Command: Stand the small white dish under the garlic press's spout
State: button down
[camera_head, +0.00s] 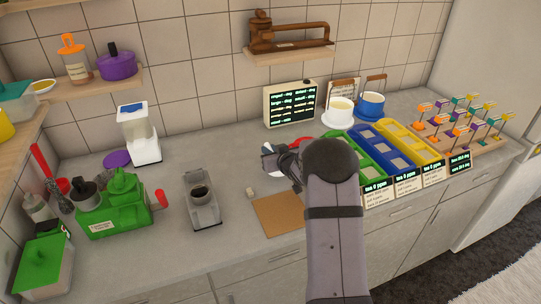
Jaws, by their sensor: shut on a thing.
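My gripper (281,160) is above the counter near the middle, left of the green tray. It is shut on a small white piece (268,148) that looks like the small white dish. The fingers and arm hide most of it. I cannot tell for sure which device is the garlic press. A green machine (118,208) with a red handle and a label stands at the left. A grey device (203,207) with a dark round opening stands between it and my gripper. A white dispenser (141,147) with a blue top stands behind. No spout shows clearly.
Blue (384,150) and yellow (412,143) trays stand at the right. A white cup (340,108) is at the back. Bare counter lies left of my gripper.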

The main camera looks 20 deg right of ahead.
jog(key=shift+f, duration=1.05)
jog(key=shift+f, duration=0.2)
jog(key=c, duration=1.6)
grip_release()
jog(key=shift+c, duration=0.2)
jog(key=shift+r, duration=0.1)
jog(key=shift+r, duration=0.15)
jog(key=shift+o, duration=0.4)
jog(key=b+v, duration=0.1)
jog(key=v, duration=1.1)
jog(key=shift+b, duration=0.4)
